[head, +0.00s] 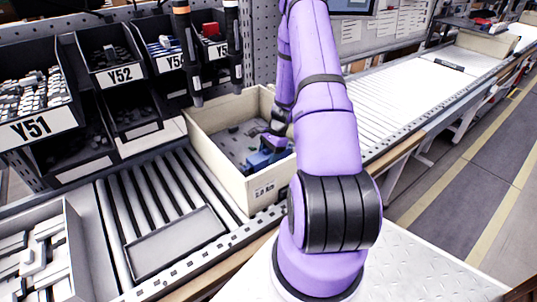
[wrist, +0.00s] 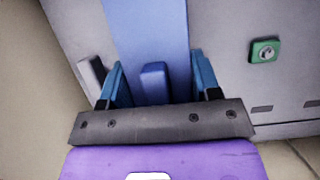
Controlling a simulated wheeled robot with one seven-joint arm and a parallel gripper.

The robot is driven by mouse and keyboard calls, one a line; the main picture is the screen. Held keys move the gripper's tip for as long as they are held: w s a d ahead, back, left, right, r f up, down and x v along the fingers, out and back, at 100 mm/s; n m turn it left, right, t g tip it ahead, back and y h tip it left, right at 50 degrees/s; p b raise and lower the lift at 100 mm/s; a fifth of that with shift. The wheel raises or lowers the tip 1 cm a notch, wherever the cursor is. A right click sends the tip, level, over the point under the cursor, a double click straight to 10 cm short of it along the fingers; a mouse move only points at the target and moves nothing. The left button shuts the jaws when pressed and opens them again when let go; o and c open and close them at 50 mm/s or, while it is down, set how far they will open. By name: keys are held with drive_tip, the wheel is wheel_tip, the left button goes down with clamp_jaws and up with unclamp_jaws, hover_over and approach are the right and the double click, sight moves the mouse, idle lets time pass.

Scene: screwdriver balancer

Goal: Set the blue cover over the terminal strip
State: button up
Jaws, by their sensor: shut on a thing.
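The blue cover (wrist: 147,28) is a long smooth strip with a raised blue grip block (wrist: 153,83) in the wrist view. I cannot make out the terminal strip.
The beige crate's front wall (head: 222,178) rises around the grey panel. Two hanging screwdrivers (head: 190,55) are close to its back left. A green fitting (wrist: 263,50) sits on the panel right of the cover. Labelled bins (head: 38,127) stand left; an open roller conveyor (head: 395,100) runs right.

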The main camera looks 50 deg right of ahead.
drive_tip(key=shift+f, duration=0.25)
drive_tip(key=shift+c, duration=0.4)
drive_tip(key=o, duration=1.2)
drive_tip(key=v, duration=1)
drive_tip(key=shift+d+r, duration=0.15)
drive_tip(key=shift+r, duration=0.2)
